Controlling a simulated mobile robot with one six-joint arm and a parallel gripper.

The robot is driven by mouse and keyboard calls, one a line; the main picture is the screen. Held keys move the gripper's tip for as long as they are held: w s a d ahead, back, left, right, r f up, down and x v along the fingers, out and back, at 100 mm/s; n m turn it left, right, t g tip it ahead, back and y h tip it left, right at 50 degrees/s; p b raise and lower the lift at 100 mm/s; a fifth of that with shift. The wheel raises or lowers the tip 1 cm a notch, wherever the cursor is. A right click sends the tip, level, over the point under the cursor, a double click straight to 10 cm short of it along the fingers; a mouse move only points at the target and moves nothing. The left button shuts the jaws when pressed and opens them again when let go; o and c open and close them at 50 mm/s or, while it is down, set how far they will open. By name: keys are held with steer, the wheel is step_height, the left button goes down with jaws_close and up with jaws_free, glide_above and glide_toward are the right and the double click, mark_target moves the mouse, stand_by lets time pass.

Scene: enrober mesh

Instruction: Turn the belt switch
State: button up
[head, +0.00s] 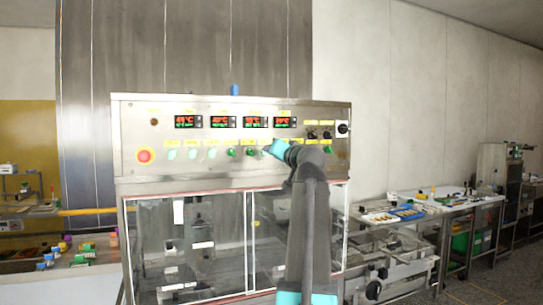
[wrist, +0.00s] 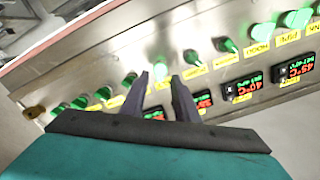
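The control panel (head: 200,170) is a steel face with a row of green switches under yellow labels; in the wrist view the panel (wrist: 100,60) appears tilted and upside down. My gripper (wrist: 160,77) is open, its two dark fingers pointing at the switch row. A pale, bright green switch (wrist: 160,69) shows between the fingertips; I cannot tell whether they touch it. The label by it is partly hidden, and I cannot read which switch is the belt one. In the head view my arm covers the gripper and part of the row.
Red displays (head: 188,122) line the panel above the switches. A red emergency button (head: 145,156) is at its left, and a black rotary knob (head: 343,129) at its right. Clear-doored housing is below. A table with trays (head: 380,217) stands at the right.

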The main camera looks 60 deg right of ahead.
steer(key=b+v, duration=0.2)
steer(key=v, duration=0.8)
steer(key=shift+s, duration=0.2)
